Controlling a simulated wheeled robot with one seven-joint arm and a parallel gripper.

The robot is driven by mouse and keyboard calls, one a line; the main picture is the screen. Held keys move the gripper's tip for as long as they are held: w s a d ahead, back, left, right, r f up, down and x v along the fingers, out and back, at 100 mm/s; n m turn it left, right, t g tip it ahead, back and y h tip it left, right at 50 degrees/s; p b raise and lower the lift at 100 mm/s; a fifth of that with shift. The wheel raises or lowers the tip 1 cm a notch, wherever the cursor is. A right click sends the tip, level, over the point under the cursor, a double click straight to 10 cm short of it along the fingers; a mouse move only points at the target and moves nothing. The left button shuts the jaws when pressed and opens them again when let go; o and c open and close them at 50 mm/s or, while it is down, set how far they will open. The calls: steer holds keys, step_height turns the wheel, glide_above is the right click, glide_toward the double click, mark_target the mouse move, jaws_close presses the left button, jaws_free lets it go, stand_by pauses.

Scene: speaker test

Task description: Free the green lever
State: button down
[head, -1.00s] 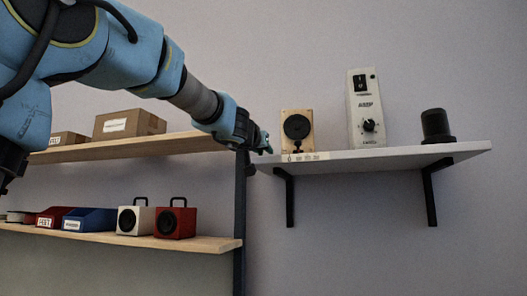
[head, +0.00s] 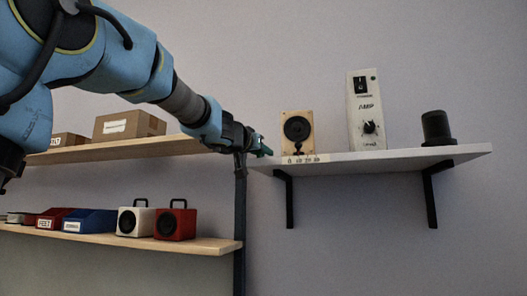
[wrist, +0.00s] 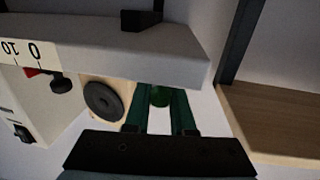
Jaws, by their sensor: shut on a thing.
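My gripper (head: 262,147) is at the left end of the white wall shelf (head: 410,158). In the wrist view its two dark green fingers (wrist: 161,122) are shut on the green lever, whose round green end (wrist: 160,96) shows between them, close to the shelf's edge. The rest of the lever is hidden by the fingers and the shelf. In the head view the lever cannot be told apart from the green fingertips.
On the white shelf stand a wooden speaker (head: 297,132), a white amplifier (head: 366,110) and a black cylinder (head: 436,128). A scale strip (head: 304,158) runs along the front edge. A wooden rack with boxes (head: 130,124) and small speakers (head: 175,222) is at left.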

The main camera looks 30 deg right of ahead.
steer(key=m+g+p, duration=0.1)
steer(key=g+h+p, duration=0.1)
steer(key=p, duration=0.1)
steer(key=m+g+h+p, duration=0.1)
steer(key=p, duration=0.1)
steer(key=shift+w+a+r+m+g, duration=0.1)
steer(key=shift+w+r+m+g, duration=0.2)
steer(key=shift+r, duration=0.1)
steer(key=m+g+h+p, duration=0.1)
steer(key=g+p, duration=0.1)
steer(key=p, duration=0.1)
steer(key=shift+w+m+g+p, duration=0.1)
steer(key=shift+m+g+p, duration=0.2)
steer(key=shift+p, duration=0.1)
steer(key=m+g, duration=0.1)
steer(key=g, duration=0.1)
steer(key=m+g+h+p, duration=0.1)
steer(key=g, duration=0.1)
steer(key=shift+w+f+m, duration=0.15)
steer(key=shift+f+m, duration=0.2)
steer(key=shift+m, duration=0.05)
steer(key=m+g, duration=0.2)
steer(key=g, duration=0.2)
steer(key=m+g+y, duration=0.1)
steer(key=m+g, duration=0.2)
steer(key=g, duration=0.1)
steer(key=shift+w, duration=0.2)
steer(key=shift+m+g+y, duration=0.3)
